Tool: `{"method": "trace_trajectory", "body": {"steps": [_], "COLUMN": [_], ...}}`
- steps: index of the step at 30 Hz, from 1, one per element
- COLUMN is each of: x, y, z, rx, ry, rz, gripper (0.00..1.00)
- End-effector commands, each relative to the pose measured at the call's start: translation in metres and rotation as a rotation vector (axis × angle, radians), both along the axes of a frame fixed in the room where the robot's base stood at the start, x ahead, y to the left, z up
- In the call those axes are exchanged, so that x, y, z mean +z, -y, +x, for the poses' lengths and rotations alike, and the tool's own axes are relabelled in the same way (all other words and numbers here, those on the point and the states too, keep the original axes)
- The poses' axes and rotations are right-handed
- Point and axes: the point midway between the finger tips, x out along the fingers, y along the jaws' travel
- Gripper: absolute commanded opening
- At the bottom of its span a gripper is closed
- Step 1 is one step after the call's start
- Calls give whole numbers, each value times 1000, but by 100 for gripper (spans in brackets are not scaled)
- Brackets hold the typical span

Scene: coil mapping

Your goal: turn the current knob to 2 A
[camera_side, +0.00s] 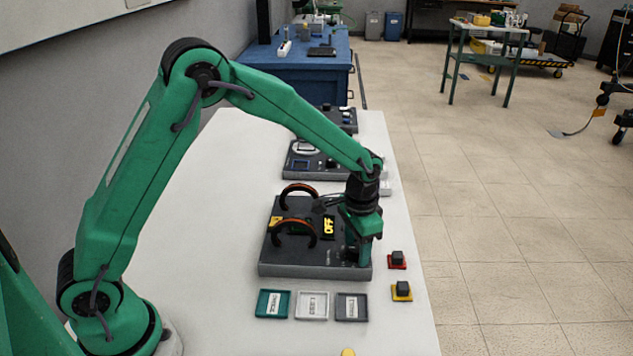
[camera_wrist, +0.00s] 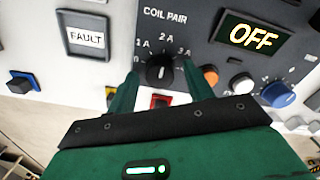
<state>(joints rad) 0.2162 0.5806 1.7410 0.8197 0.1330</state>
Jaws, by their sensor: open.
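The current knob (camera_wrist: 160,72) is black with a short white mark and sits below the labels 1 A, 2 A and 3 A in the wrist view. The mark looks roughly upright, but it is too small to tell its exact setting. My gripper (camera_wrist: 158,77) is open, with one green finger on each side of the knob; I cannot tell whether they touch it. In the side view my gripper (camera_side: 358,250) points down over the right part of the dark coil unit (camera_side: 285,268) and hides the knob. The unit's display (camera_wrist: 253,38) reads OFF.
Two coil rings (camera_side: 296,228) stand left of my gripper. Trays (camera_side: 312,306) lie in front.

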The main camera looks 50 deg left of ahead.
Motion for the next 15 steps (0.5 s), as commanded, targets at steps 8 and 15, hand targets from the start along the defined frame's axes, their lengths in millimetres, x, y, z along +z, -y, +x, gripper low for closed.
{"method": "trace_trajectory", "body": {"steps": [8, 15], "x": [8, 35], "y": [0, 0], "z": [1, 0], "rx": [0, 0], "ry": [1, 3], "rz": [0, -1], "gripper": [52, 52]}}
